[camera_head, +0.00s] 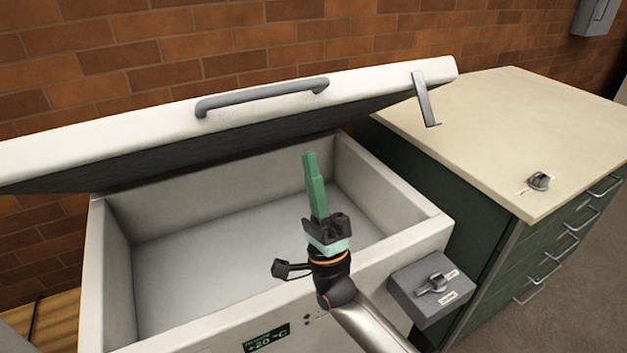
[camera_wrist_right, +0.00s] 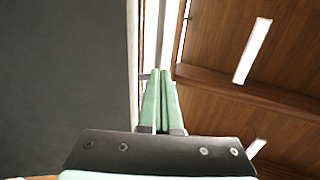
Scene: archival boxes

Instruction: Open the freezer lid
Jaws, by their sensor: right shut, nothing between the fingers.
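The white chest freezer (camera_head: 92,270) stands open, its empty basin visible. Its lid (camera_head: 130,135) is raised and tilted, hinged at the back, with the dark underside showing. A grey bar handle (camera_head: 262,92) runs along the lid's front edge, and a grey latch arm (camera_head: 424,98) hangs at its right end. My right gripper (camera_head: 309,155) is shut and empty, pointing up over the basin, below the lid's front edge. In the right wrist view its green fingers (camera_wrist_right: 160,75) are together beside the grey lid underside (camera_wrist_right: 60,70); contact cannot be told. My left gripper is out of view.
A grey box with a switch (camera_head: 435,288) sits on the freezer's front right. A green drawer cabinet with a cream top (camera_head: 510,130) stands to the right, with a small knob (camera_head: 539,181) on it. A brick wall (camera_head: 130,55) is behind.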

